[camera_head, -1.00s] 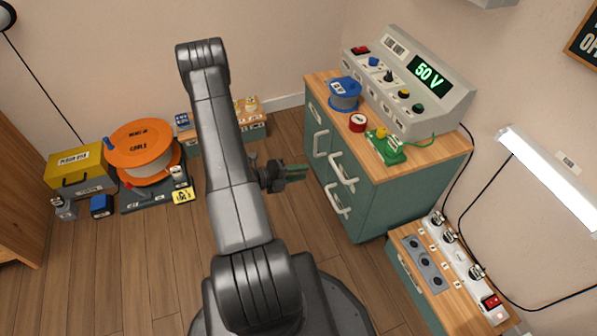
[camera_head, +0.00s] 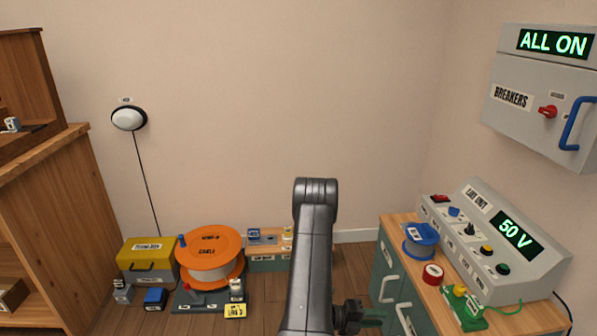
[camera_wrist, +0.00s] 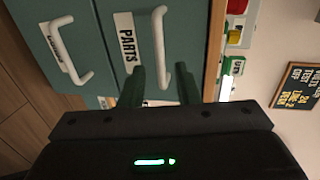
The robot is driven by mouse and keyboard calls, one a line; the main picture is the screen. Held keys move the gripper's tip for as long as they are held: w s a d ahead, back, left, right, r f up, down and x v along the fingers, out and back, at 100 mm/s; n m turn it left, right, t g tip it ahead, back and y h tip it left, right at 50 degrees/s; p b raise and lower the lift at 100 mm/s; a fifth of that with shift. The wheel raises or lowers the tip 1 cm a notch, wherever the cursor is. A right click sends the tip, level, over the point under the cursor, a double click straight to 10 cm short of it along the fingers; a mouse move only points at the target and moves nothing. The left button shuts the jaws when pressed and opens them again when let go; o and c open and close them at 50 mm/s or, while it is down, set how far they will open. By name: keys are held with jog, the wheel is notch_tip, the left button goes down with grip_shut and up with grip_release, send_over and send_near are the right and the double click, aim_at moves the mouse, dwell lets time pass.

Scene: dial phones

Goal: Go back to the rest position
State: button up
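My gripper (camera_wrist: 160,88) shows in the wrist view with its two dark green fingers apart and nothing between them. It faces the teal drawer cabinet (camera_wrist: 95,20), near a white handle (camera_wrist: 160,50) beside the PARTS label. In the head view my gripper (camera_head: 372,317) is at the bottom edge, left of the cabinet (camera_head: 382,268), partly cut off. My arm stands upright in the middle of the head view. I cannot tell whether the fingers touch the handle.
On the cabinet are a grey unit reading 50 V (camera_head: 495,235), a blue spool (camera_head: 420,240) and a red tape roll (camera_head: 432,274). An orange cable reel (camera_head: 210,250) and yellow box (camera_head: 148,262) stand on the floor. A breaker box (camera_head: 540,95) hangs at right.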

aim_at(401, 319)
jog(key=b+x, duration=0.2)
jog(key=x, duration=0.7)
jog(key=shift+d, duration=0.1)
